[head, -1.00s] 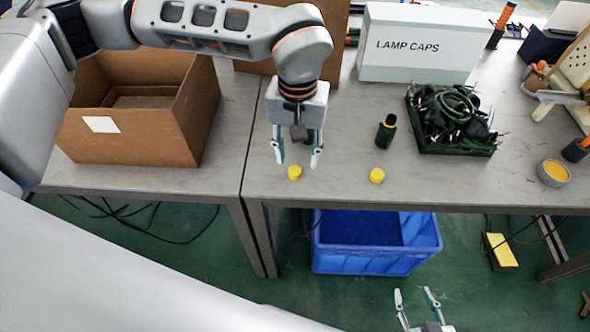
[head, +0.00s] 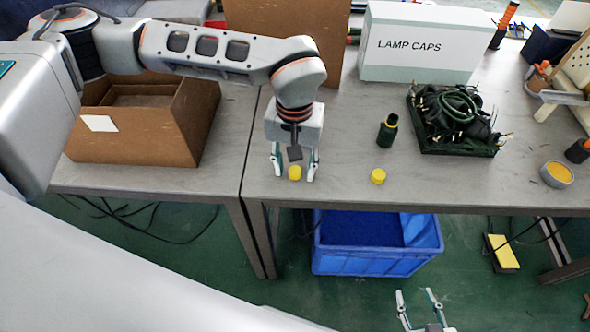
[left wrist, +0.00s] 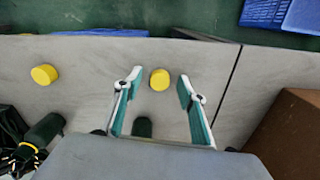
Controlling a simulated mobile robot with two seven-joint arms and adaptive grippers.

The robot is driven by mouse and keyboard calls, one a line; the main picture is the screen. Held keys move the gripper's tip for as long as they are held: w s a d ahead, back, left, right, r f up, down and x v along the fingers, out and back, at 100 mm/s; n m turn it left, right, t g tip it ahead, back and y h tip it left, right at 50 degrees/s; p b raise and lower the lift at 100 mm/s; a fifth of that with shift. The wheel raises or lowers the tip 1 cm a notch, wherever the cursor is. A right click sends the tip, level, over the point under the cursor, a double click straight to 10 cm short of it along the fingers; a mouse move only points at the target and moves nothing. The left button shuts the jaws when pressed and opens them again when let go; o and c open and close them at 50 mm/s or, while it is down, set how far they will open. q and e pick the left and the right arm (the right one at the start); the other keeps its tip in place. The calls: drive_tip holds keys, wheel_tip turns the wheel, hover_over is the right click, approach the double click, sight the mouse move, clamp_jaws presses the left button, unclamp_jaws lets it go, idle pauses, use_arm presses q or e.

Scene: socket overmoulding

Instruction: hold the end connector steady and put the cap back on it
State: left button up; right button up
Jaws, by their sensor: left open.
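A yellow cap (head: 294,173) lies on the table near its front edge, between the open fingers of my left gripper (head: 295,176). The left wrist view shows this cap (left wrist: 159,80) between the spread fingertips, apart from both. A second yellow cap (head: 378,176) lies to the right. Behind it stands a dark green end connector (head: 387,131) with a yellow ring, upright; it also shows in the left wrist view (left wrist: 40,135). A dark green shape (left wrist: 142,127) shows between the finger bases; I cannot tell what it is. My right gripper (head: 421,303) is open and empty, low at the bottom edge.
An open cardboard box (head: 140,140) is at left, a yellow-filled bowl (head: 556,174) at right. A blue crate (head: 375,262) is below the table. The table between the caps is clear.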

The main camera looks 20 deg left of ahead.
use_arm(q)
drive_tip(key=c, duration=0.8)
drive_tip(key=shift+o, duration=0.2)
use_arm(e)
drive_tip(key=shift+f, duration=0.1)
drive_tip(key=shift+s+f, duration=0.1)
drive_tip(key=shift+f, duration=0.05)
use_arm(q)
drive_tip(key=shift+r, duration=0.6)
wheel_tip(320, 180, up, 9)
drive_tip(key=p, duration=0.2)
wheel_tip(320, 180, up, 10)
hover_over(295, 170)
drive_tip(key=shift+s+f, duration=0.1)
drive_tip(key=shift+s, duration=0.05)
use_arm(e)
drive_tip(key=shift+s+a+r, duration=0.1)
drive_tip(key=shift+a+r, duration=0.05)
drive_tip(key=shift+r, duration=0.3)
drive_tip(key=shift+s+a+r, duration=0.1)
drive_tip(key=shift+a+r, duration=0.05)
drive_tip(key=shift+r, duration=0.25)
drive_tip(key=shift+w+r, duration=0.1)
